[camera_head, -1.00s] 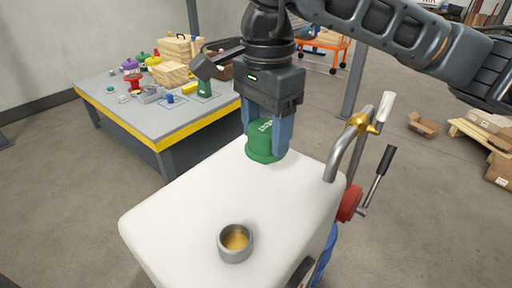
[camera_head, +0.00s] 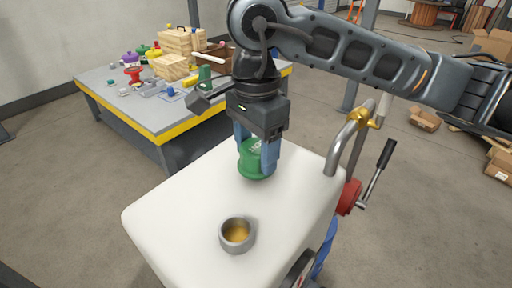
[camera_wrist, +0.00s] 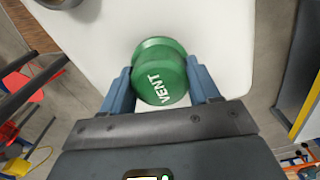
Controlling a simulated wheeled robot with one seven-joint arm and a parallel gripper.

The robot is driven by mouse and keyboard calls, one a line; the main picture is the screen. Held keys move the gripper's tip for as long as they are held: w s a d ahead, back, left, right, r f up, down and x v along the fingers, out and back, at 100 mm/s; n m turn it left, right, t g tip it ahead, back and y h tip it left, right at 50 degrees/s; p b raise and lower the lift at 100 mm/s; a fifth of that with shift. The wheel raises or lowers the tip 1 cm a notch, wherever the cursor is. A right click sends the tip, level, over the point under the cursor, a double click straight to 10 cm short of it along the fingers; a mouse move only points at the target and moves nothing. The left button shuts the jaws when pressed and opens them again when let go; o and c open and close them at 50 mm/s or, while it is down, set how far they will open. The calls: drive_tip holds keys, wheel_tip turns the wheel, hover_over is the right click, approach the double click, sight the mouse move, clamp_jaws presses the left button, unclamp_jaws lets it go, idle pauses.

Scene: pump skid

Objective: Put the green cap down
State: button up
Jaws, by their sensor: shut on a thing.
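The green cap (camera_head: 251,160) is between the blue fingers of my gripper (camera_head: 257,158), over the back part of the white tank top (camera_head: 170,215). In the wrist view my gripper (camera_wrist: 162,90) is shut on the cap (camera_wrist: 160,75), with a finger on each side and the word VENT showing on it. The cap looks at or just above the tank surface; I cannot tell whether it touches. An open metal filler neck (camera_head: 237,235) with an amber inside stands on the tank top, in front of the cap.
A bent grey pipe with a brass valve (camera_head: 360,118) rises at the tank's right. A red part with a black-handled lever (camera_head: 378,170) is beside it. A grey workbench with a yellow edge (camera_head: 165,135) holds several items behind. The tank's left part is clear.

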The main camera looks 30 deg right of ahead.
sight(256, 146)
drive_tip(key=o, duration=1.2)
drive_tip(key=shift+c, duration=0.2)
drive_tip(key=shift+r+p, duration=0.15)
drive_tip(key=shift+p, duration=0.15)
wheel_tip(256, 146, up, 12)
drive_tip(key=b, duration=0.1)
